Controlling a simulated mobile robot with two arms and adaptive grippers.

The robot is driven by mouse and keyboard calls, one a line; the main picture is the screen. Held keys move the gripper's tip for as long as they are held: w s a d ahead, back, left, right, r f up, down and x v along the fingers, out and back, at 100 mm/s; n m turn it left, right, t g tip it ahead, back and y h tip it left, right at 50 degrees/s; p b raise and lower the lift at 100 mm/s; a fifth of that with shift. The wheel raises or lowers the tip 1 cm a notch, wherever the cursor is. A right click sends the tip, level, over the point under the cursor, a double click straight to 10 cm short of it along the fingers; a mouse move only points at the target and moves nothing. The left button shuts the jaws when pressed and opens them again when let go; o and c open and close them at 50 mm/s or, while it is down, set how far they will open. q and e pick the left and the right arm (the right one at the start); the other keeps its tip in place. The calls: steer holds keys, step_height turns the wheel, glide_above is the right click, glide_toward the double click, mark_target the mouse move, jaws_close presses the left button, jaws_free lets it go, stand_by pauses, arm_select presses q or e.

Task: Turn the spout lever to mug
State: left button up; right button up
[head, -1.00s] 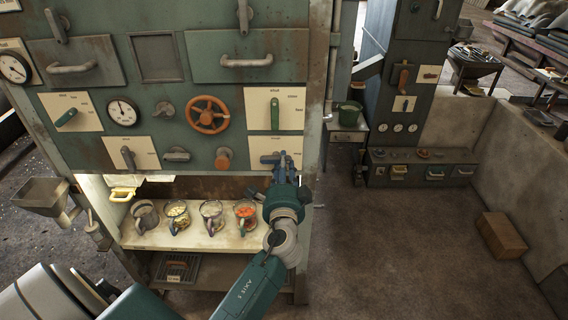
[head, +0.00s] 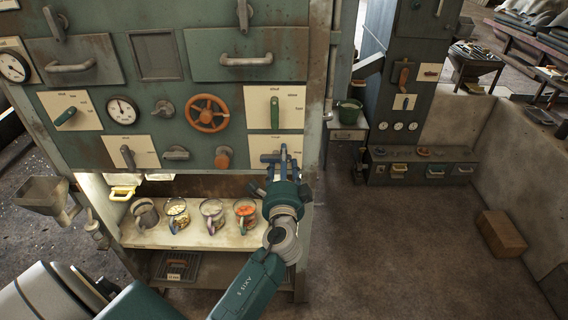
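The upper right label plate (head: 289,97) carries a green lever (head: 274,112) standing upright. A lower plate (head: 257,145) beneath it carries a blue-grey lever (head: 267,158), lying roughly level and partly covered by my gripper. The lettering is too small to tell which is the spout lever. Several mugs stand on the shelf below, including one with orange contents (head: 245,213). My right gripper is not in view.
An orange handwheel (head: 207,113), an orange knob (head: 222,158) and another green lever plate (head: 85,110) are left of my gripper. The shelf (head: 160,236) lies below. Open floor (head: 400,240) is to the right, with a brown box (head: 502,233).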

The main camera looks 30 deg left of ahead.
arm_select(q)
steer(key=v, duration=1.2)
